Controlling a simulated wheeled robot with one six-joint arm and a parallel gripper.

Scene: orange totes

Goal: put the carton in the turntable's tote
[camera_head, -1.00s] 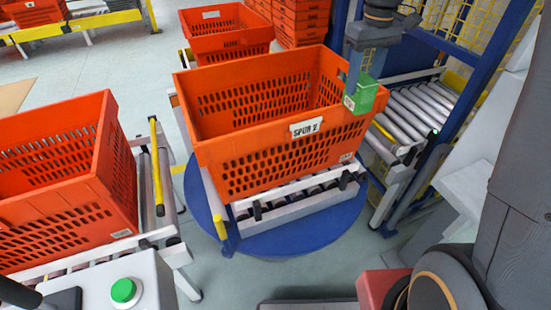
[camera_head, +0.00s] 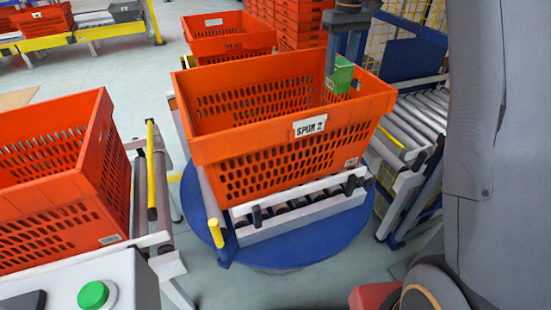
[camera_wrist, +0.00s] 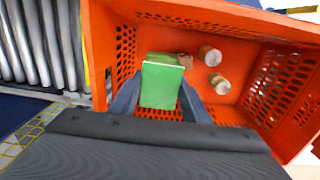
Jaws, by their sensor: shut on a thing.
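The green carton (camera_head: 340,76) is held between the fingers of my gripper (camera_head: 346,45), over the right part of the turntable's tote. That orange tote (camera_head: 245,149), labelled "SPUR 2", stands on the roller section of the blue turntable (camera_head: 290,246). In the wrist view the carton (camera_wrist: 162,84) sits between my two fingers (camera_wrist: 160,98), with the tote (camera_wrist: 258,28) open below. The tote's floor shows two round-topped cans (camera_wrist: 210,56) and a green thing with a brownish end, partly hidden behind the carton.
Another orange tote (camera_head: 60,210) stands on the conveyor at the left, and one (camera_head: 228,36) stands behind the turntable. Stacked orange totes (camera_head: 300,28) are at the back. A roller conveyor (camera_head: 418,125) lies to the right. A green button (camera_head: 93,294) is at the front left.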

